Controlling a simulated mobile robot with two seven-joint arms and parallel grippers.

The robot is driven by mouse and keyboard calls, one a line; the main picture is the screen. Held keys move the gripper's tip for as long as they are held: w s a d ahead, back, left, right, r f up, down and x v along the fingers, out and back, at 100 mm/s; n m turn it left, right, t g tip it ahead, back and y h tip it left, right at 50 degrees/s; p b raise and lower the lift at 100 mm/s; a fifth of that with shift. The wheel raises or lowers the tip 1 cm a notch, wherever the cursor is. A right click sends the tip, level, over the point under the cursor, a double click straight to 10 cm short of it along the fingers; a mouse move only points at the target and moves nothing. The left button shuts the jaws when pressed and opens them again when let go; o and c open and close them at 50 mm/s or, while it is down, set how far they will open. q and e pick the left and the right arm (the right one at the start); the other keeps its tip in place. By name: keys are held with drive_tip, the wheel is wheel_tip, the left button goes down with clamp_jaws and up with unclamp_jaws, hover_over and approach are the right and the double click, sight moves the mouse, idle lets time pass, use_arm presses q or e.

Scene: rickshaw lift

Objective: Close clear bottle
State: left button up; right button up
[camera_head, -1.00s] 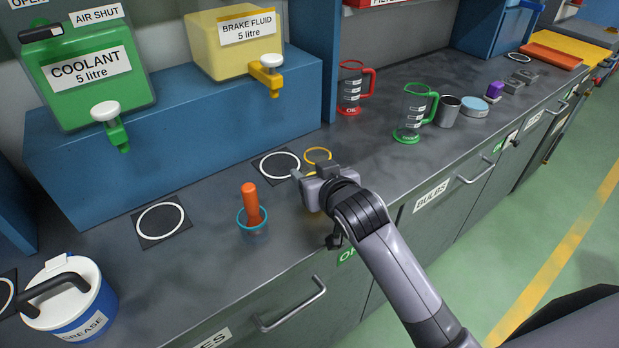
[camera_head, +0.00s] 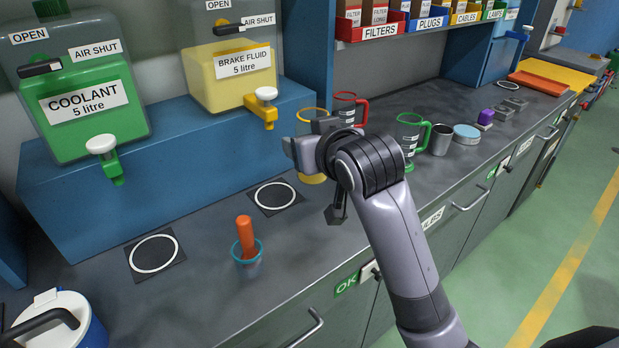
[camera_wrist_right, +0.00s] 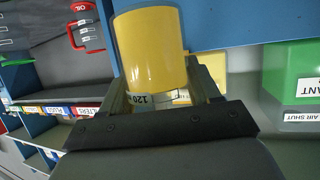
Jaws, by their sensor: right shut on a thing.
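No closed or open clear bottle can be told for sure. Two see-through tanks stand on the blue ledge: one with green coolant (camera_head: 84,135) and one with yellow brake fluid (camera_head: 240,90). Each has a tap below and a lever near OPEN and AIR SHUT labels. My right gripper (camera_head: 303,150) is shut on a clear jug with a yellow rim and base (camera_head: 312,178), in front of the brake fluid tank's right side. The jug is partly hidden by the gripper. A yellow cylinder, apparently the jug (camera_wrist_right: 150,48), shows between the fingers in the right wrist view. My left gripper is not in view.
A teal cup with an orange handle (camera_head: 246,240) stands on the bench near white-ringed mats (camera_head: 275,197). A grease tub (camera_head: 62,322) is at the lower left. Red (camera_head: 347,108) and green jugs (camera_head: 411,133) and a metal cup (camera_head: 442,138) stand to the right.

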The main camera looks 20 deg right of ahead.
sight(310, 111)
wheel_tip(310, 111, up, 6)
drive_tip(key=shift+f, duration=0.1)
idle(0.4)
